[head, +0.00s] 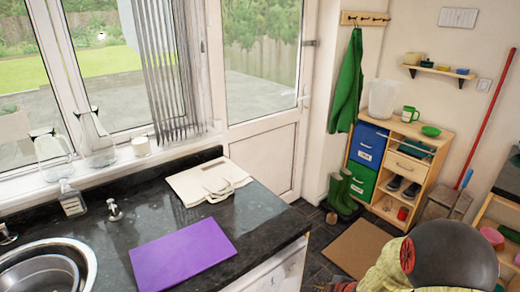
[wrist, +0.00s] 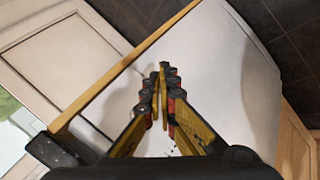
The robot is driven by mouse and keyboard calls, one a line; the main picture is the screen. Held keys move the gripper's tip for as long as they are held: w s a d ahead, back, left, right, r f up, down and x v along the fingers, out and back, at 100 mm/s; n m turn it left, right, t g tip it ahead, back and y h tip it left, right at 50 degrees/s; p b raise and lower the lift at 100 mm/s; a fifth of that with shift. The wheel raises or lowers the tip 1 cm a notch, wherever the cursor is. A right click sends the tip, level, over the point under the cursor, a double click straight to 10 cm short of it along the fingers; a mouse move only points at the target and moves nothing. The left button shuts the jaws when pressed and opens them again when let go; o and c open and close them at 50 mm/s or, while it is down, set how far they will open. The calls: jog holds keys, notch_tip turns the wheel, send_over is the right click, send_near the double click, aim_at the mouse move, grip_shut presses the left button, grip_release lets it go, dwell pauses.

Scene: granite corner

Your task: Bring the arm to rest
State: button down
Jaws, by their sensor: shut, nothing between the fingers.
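My gripper (wrist: 162,78) shows in the wrist view with its yellow, black and red fingers brought together. Nothing is held between them. A broad white surface lies behind the fingertips; I cannot tell how far off it is. In the head view, part of my arm fills the bottom right, and the gripper's fingers cannot be made out clearly there.
The dark counter (head: 110,232) holds a purple board (head: 182,254), a cream folded bag (head: 207,180) and a metal sink (head: 85,262). Beyond stand a wooden cubby shelf (head: 434,137), green boots (head: 341,194) and a brown mat (head: 357,249). Dark tiled floor lies between.

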jog(key=s+d+r+m+g+h, duration=0.1)
jog(key=s+d+m+g+h, duration=0.3)
jog(key=s+d+m, duration=0.4)
jog(key=s+r+m+g+h, duration=0.1)
jog(key=s+r+m+g, duration=0.1)
jog(key=s+r+m, duration=0.4)
jog(key=s+a+r+t, duration=0.1)
jog(key=s+a+r, duration=0.3)
jog(key=r, duration=0.5)
jog(key=s+a+r+m+t+y, duration=0.1)
jog(key=s+a+r, duration=0.3)
jog(key=r, duration=0.5)
jog(key=s+a+r+t+y, duration=0.1)
jog(key=s+a+r, duration=0.4)
jog(key=r, duration=0.5)
jog(key=shift+s+m+t, duration=0.15)
jog(key=shift+m+t, duration=0.15)
jog(key=shift+t, duration=0.2)
